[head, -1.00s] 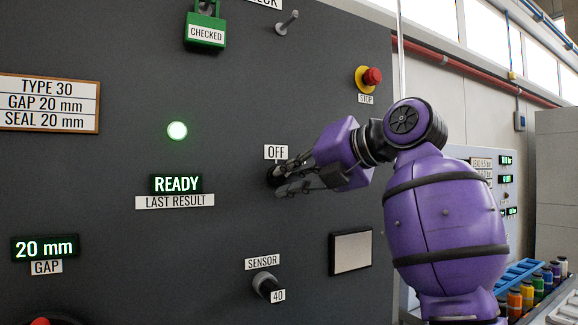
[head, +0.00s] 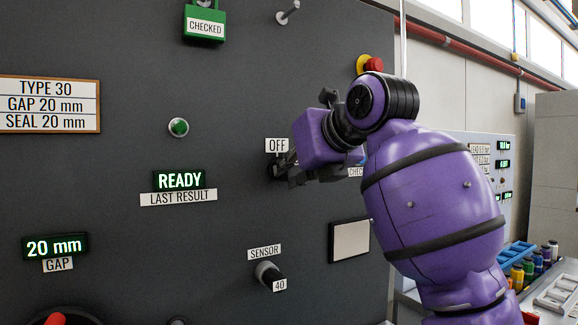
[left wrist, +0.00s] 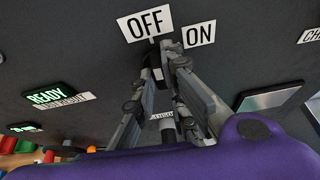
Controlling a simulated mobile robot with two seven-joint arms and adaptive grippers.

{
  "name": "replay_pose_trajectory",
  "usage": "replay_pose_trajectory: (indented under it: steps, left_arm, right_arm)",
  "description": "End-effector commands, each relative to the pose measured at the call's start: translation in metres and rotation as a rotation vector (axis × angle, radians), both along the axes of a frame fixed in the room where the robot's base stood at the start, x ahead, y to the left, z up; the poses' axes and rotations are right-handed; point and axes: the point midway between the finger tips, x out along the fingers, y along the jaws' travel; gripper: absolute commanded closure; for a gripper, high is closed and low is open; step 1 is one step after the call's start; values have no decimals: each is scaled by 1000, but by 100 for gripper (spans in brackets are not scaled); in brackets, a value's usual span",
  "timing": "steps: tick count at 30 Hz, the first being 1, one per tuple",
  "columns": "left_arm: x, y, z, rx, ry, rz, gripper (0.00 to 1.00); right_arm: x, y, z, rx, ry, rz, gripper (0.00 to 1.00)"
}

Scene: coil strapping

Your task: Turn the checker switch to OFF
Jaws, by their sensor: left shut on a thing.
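The checker switch (head: 271,171) is a dark knob on the grey panel, just below the OFF label (head: 277,145). My left gripper (head: 281,169) is shut on the knob, and its fingers and wrist hide most of it. In the left wrist view the fingers (left wrist: 163,70) close around the dark knob, below the OFF label (left wrist: 145,24) and the ON label (left wrist: 199,34). I cannot clearly tell where the knob's pointer stands. The round green lamp (head: 179,127) on the panel is not glowing. My right gripper is not in view.
The SENSOR knob (head: 268,273) sits below the switch, and a blank plate (head: 351,242) is at its lower right. A red stop button (head: 374,66) is close above my wrist. The READY display (head: 179,180) is lit at left. Coloured bottles (head: 530,266) stand at lower right.

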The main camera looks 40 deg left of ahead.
Motion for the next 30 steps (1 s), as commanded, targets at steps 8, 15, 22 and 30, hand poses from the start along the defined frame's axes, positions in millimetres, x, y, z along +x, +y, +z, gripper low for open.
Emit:
replay_pose_trajectory:
  steps: [8,15,22,30]
  left_arm:
    - [-1,0,1,-18,-48,1,100]
    - [-1,0,1,-20,-53,1,100]
    - [-1,0,1,-20,-53,0,78]
    - [-1,0,0,-20,-51,0,70]
  right_arm:
    - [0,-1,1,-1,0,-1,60]
    - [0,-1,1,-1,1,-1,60]
    - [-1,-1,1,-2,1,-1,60]
    - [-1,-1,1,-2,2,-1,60]
